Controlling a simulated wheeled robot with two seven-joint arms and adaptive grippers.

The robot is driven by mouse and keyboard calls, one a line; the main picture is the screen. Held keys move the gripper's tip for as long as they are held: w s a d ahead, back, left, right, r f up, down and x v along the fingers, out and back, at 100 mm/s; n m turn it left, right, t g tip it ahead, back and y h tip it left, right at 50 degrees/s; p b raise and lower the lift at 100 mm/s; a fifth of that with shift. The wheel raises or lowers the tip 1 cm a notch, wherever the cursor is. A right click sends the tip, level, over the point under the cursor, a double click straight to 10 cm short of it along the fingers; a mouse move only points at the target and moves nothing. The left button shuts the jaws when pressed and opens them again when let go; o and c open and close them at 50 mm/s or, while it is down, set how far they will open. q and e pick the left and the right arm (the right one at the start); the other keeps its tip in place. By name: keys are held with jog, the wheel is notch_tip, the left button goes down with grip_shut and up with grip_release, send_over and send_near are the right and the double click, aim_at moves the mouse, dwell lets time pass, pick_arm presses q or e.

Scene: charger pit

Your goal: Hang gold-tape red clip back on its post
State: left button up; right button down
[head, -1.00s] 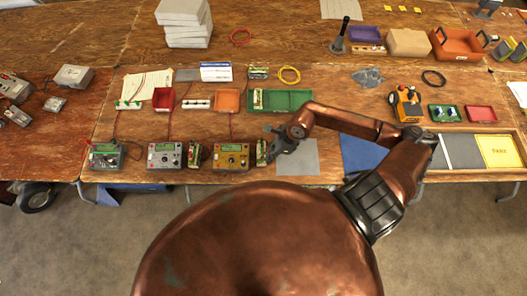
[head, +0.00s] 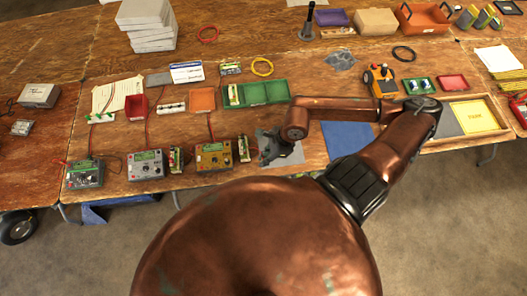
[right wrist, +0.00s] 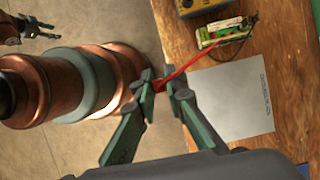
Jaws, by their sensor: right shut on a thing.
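My right gripper (right wrist: 161,84) is shut on a small red clip (right wrist: 157,87) in the right wrist view. A red lead runs from the clip up and right towards a green-and-white battery pack (right wrist: 222,33). Gold tape on the clip is too small to make out. In the head view the right gripper (head: 268,150) is just right of the battery pack (head: 243,149), which stands beside the gold charger (head: 213,158). The clip is hidden there. I cannot pick out its post. My left gripper (right wrist: 38,28) shows at the right wrist view's upper left, fingers apart.
Two more chargers (head: 147,164) (head: 84,174) stand left along the front edge. Behind are an orange tray (head: 203,100), a white strip (head: 172,108) and a green tray (head: 265,93). A grey sheet (right wrist: 236,98) lies bare beside the battery pack.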

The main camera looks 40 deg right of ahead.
jog(key=w+a+b, duration=0.5)
jog(key=w, duration=0.5)
jog(key=w+a+b, duration=0.5)
jog(key=w, duration=0.5)
jog(key=w+a+b, duration=0.4)
jog(key=w+a, duration=0.1)
jog(key=w, duration=0.4)
pick_arm(q)
jog(key=s+f+b, duration=0.2)
jog(key=s+f, duration=0.1)
jog(key=f, duration=1.4)
jog(key=shift+f+g+b, duration=0.15)
jog(key=shift+g+b, duration=0.15)
jog(key=shift+b, duration=0.1)
pick_arm(e)
jog(key=f, duration=0.4)
jog(key=shift+w+f, duration=0.25)
jog(key=shift+f, duration=0.05)
jog(key=shift+f, duration=0.15)
pick_arm(q)
jog(key=shift+s+f+b, duration=0.25)
jog(key=shift+f+b, duration=0.4)
jog(key=shift+s+f+b, duration=0.25)
jog(key=shift+f+b, duration=0.4)
jog(key=shift+b, duration=0.05)
jog(key=shift+s+f+b, duration=0.25)
jog(key=shift+f+b, duration=0.4)
pick_arm(e)
jog(key=shift+f, duration=3.4)
